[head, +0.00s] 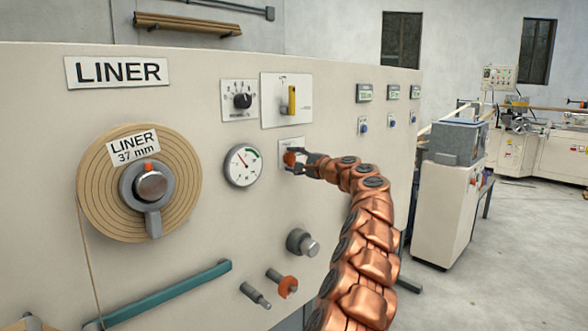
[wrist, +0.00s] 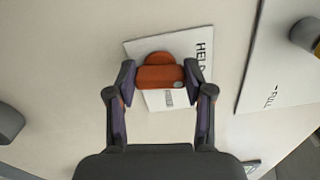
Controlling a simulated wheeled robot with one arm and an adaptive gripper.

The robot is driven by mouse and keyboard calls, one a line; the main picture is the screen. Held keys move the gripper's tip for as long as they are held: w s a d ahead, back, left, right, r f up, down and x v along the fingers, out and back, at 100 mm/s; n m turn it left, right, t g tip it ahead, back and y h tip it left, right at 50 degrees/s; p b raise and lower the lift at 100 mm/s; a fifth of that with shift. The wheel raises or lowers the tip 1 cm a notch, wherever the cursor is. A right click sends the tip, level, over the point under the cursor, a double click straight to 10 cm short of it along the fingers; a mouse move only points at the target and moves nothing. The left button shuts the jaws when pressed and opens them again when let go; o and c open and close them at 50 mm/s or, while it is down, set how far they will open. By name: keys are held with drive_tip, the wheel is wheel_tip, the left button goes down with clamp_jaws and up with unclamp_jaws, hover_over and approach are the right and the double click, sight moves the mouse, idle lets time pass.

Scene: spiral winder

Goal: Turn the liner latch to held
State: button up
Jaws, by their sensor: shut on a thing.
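The liner latch is an orange-red knob (wrist: 160,76) on a small white plate (wrist: 135,48) in the wrist view. Part of the word "HELD" shows on the plate beside the knob, and smaller print lies below it, partly hidden. My gripper (wrist: 159,80) is shut on the knob, one finger on each side of it. In the head view the latch plate (head: 291,144) is on the panel right of the round gauge, and my gripper (head: 291,160) reaches it from the right. The knob's exact pointing direction cannot be told.
The cream panel carries a round gauge (head: 242,166), a black selector (head: 242,100) and a yellow-handled switch (head: 291,99) close around the latch. A grey knob (head: 301,242) sits below. The liner roll (head: 138,185) is at left. Open floor lies right.

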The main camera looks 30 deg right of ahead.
drive_tip(key=shift+f+n+b, duration=0.2)
drive_tip(key=shift+n+b, duration=0.35)
drive_tip(key=shift+n, duration=0.25)
drive_tip(key=o, duration=1.2)
drive_tip(key=shift+r, duration=0.1)
drive_tip(key=shift+c, duration=0.2)
drive_tip(key=shift+s+r, duration=0.1)
drive_tip(key=shift+s, duration=0.05)
drive_tip(key=shift+s+d+r, duration=0.1)
drive_tip(key=shift+s, duration=0.35)
drive_tip(key=v, duration=1)
drive_tip(key=shift+s, duration=0.35)
drive_tip(key=shift+d, duration=0.1)
